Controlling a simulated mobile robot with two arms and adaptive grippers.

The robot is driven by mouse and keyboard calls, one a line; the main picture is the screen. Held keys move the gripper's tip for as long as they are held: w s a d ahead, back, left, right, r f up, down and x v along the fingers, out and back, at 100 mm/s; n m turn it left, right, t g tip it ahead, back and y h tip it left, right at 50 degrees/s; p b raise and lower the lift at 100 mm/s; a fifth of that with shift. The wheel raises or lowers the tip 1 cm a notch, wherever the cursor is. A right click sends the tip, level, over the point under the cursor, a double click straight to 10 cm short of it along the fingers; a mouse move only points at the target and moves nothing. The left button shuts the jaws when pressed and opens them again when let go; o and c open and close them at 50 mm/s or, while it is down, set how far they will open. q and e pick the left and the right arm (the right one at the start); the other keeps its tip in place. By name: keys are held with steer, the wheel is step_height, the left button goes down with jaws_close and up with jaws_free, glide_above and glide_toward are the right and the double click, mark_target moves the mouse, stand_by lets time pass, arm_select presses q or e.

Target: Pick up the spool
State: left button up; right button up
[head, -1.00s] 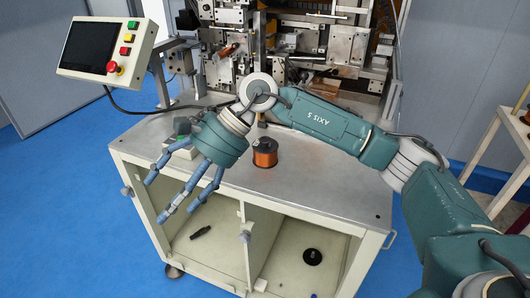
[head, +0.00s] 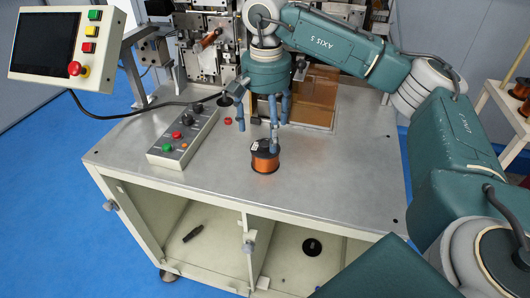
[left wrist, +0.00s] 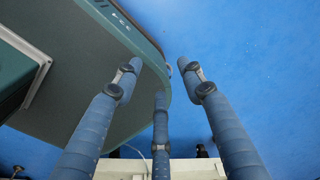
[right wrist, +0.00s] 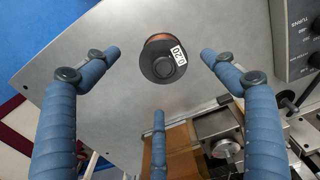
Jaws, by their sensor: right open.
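The spool (head: 265,158) is wound with copper-coloured wire and has black flanges. It stands upright on the grey tabletop of the winder, near its middle. My right gripper (head: 264,133) points down just behind and above it, with its three fingers spread. In the right wrist view the spool (right wrist: 163,62), with a white label on its black top, lies between the spread finger ends, and nothing is gripped. My left gripper (left wrist: 160,72) shows only in the left wrist view, empty, its fingertips apart, over blue floor and my green base.
A control box (head: 184,137) with buttons sits left of the spool, and a screen panel (head: 68,50) stands at the far left. The tabletop right of the spool is clear.

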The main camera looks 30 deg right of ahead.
steer(key=shift+w+d+f, duration=0.1)
steer(key=shift+w+f, duration=0.15)
steer(key=shift+f, duration=0.6)
step_height(320, 180, down, 4)
steer(key=shift+f+p, duration=0.1)
steer(key=shift+p, duration=0.95)
steer(key=shift+f, duration=0.15)
steer(key=shift+w, duration=0.1)
steer(key=c, duration=2)
steer(key=shift+w+r, duration=0.1)
steer(key=shift+r, duration=0.25)
step_height(320, 180, up, 10)
steer(key=r+b, duration=0.1)
steer(key=b, duration=0.1)
arm_select(q)
steer(key=shift+w+d+r+p, duration=0.2)
steer(key=shift+w+r+p, duration=0.55)
steer(key=shift+r, duration=0.15)
arm_select(e)
step_height(320, 180, up, 8)
glide_above(265, 142)
steer(key=shift+r, duration=0.2)
